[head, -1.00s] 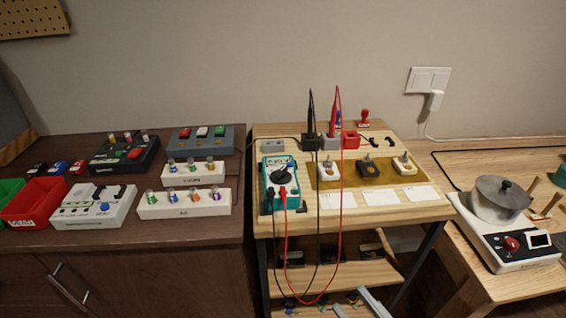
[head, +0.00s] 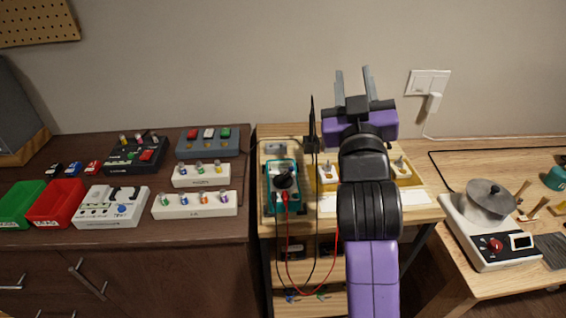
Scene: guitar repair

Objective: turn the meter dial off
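The teal multimeter (head: 271,199) lies on the light wooden bench in the middle of the head view. Its black dial (head: 285,180) faces up, and a red and a black lead run from its lower end. I cannot read the dial's setting. My gripper (head: 355,82) is raised over the back of the bench, to the right of the meter and apart from it. Its two fingers point up and stand apart with nothing between them. My purple and black arm hides the middle of the bench and the red probe's upper part.
A black probe (head: 312,125) stands upright between the meter and my arm. Switch parts on a yellow mat (head: 409,178) sit to the right. The dark cabinet (head: 120,228) at left holds boxes and bins. A glue pot (head: 487,200) stands on the right table.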

